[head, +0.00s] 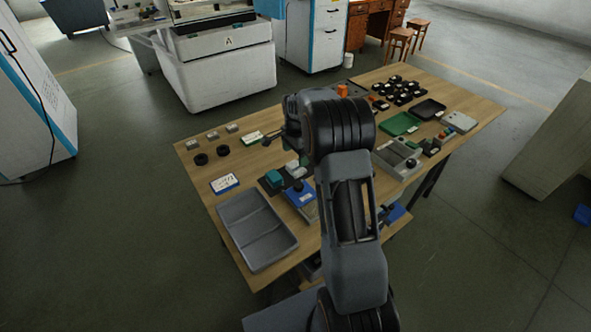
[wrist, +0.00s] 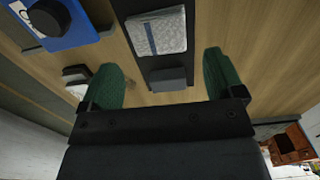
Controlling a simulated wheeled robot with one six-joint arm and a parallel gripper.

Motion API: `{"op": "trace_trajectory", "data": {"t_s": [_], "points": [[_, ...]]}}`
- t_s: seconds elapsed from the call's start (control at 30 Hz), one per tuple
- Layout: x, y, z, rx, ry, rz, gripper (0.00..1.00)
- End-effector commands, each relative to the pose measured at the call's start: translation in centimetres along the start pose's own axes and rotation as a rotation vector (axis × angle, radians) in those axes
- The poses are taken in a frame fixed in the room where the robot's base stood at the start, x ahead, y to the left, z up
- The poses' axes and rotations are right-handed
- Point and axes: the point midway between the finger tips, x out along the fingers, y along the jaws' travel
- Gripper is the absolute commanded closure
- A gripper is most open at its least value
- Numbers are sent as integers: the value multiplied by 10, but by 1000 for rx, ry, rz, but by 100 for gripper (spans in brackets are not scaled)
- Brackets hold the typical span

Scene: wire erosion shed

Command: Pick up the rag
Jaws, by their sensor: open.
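The rag (wrist: 156,32) looks like a folded pale grey cloth with a blue stripe, lying on a dark strip at the top middle of the wrist view. My gripper (wrist: 162,72) is open, with a green finger on each side. The rag lies beyond the fingertips, roughly between their lines, and nothing is held. In the head view my arm reaches over the workbench (head: 240,168) and hides the gripper; I cannot make out the rag there.
A blue box with a black knob (wrist: 60,28) is close by, left of the rag. A small grey block (wrist: 168,78) sits at the strip's end. A grey tray (head: 257,229) stands at the bench's near left. Several small parts crowd the right half.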

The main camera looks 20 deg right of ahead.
Motion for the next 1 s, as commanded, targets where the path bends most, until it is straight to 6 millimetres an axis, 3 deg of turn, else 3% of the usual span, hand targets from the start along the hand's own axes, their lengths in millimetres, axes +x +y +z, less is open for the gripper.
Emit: {"op": "trace_trajectory", "data": {"t_s": [0.17,0.5,0.83,1.0], "points": [[9,1,1,-2,-1,2,13],[50,2,2,-3,-1,2,13],[56,2,1,-3,0,0,13],[56,2,1,-3,0,0,28]]}}
